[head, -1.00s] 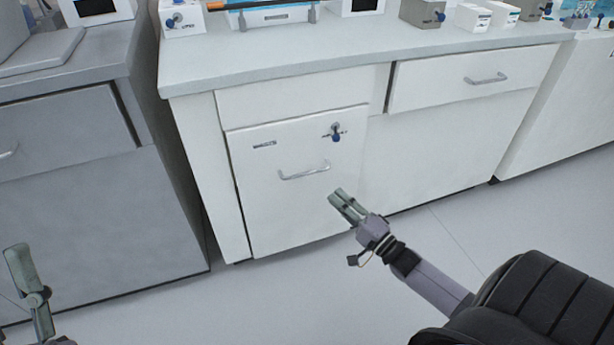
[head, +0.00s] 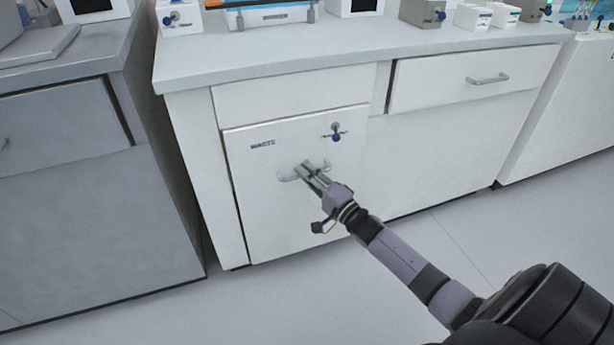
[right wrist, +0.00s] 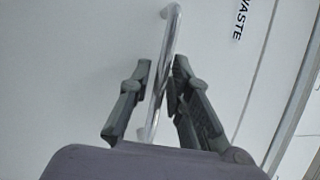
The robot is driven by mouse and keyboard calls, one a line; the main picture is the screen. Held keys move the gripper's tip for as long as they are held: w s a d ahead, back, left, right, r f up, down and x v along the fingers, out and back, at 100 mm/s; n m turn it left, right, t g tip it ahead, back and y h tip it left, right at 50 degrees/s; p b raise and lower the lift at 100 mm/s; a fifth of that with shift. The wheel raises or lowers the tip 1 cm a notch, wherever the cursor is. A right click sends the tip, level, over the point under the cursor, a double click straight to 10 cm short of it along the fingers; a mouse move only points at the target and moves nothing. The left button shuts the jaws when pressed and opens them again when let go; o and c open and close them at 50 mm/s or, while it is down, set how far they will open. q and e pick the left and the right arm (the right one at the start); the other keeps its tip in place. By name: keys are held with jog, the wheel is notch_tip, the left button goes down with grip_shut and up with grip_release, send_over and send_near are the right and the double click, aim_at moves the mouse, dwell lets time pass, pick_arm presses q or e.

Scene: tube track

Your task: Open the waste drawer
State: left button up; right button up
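The waste drawer (head: 285,225) is a white cabinet front labelled "WASTE", and it looks closed. Its metal bar handle (head: 287,176) is partly hidden behind my right gripper (head: 311,170). In the right wrist view the handle (right wrist: 171,40) runs between the two fingers, and the "WASTE" label (right wrist: 239,18) is at the upper right. The fingers are apart, one on each side of the bar, which lies closer to the right-hand finger. I see a gap on the left-hand side. My left gripper is out of view.
Another drawer (head: 440,82) is at the right. A grey cabinet (head: 90,220) stands at the left. The counter (head: 350,45) holds several lab items. The floor (head: 400,250) in front is clear.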

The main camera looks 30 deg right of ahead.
jog(key=shift+c, duration=0.3)
grip_shut()
dwell(0.4)
